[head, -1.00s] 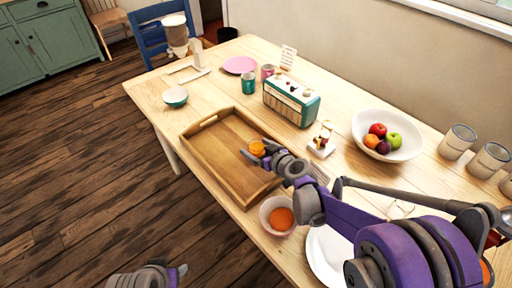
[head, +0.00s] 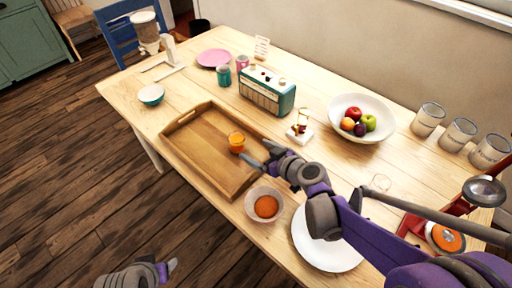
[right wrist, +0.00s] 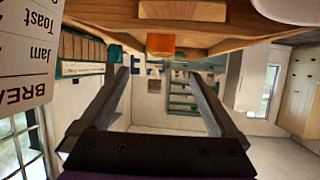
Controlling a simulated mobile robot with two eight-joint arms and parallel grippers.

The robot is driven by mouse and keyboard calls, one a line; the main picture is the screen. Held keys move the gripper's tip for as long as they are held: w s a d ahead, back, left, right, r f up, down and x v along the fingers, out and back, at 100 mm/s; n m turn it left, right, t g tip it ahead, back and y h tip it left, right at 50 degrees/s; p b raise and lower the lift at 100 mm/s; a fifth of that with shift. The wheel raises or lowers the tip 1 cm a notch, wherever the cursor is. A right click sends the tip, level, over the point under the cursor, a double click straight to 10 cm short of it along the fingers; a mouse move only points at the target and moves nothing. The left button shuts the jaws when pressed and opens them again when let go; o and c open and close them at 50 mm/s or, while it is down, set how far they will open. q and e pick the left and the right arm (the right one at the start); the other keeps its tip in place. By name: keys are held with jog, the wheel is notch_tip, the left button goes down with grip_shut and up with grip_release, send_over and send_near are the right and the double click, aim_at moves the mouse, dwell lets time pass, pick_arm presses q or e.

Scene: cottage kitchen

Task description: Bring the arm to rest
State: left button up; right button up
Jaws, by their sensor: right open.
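My right gripper (head: 262,158) is open and empty over the near right part of the wooden tray (head: 190,158). Its two fingers point toward a small orange jar (head: 237,142), which stands upright in the tray with a gap between them. In the right wrist view, the spread fingers (right wrist: 160,88) have nothing between them. That view is upside down, with the orange jar (right wrist: 160,45) beyond the tips. My left gripper (head: 160,272) shows only partly at the bottom edge, over the floor; its jaw state is unclear.
Close to the right arm are a bowl with orange contents (head: 266,206), a white plate (head: 312,252), a small white stand (head: 300,133) and a red-framed device (head: 445,238).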

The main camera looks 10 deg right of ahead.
jog(key=s+d+r+m+g+h+p, duration=0.2)
jog(key=s+p, duration=0.3)
jog(key=s, duration=0.6)
jog(key=s+d+r+m+g+h+p, duration=0.1)
jog(key=s+r+m+g+h+p, duration=0.1)
jog(key=s, duration=0.9)
notch_tip(320, 180, up, 2)
jog(key=g+h+p, duration=0.1)
jog(key=g+p, duration=0.1)
jog(key=p, duration=0.1)
jog(key=shift+d+m+g+h, duration=0.3)
jog(key=shift+d+h, duration=0.1)
jog(key=shift+s+r, duration=0.1)
jog(key=shift+s, duration=0.05)
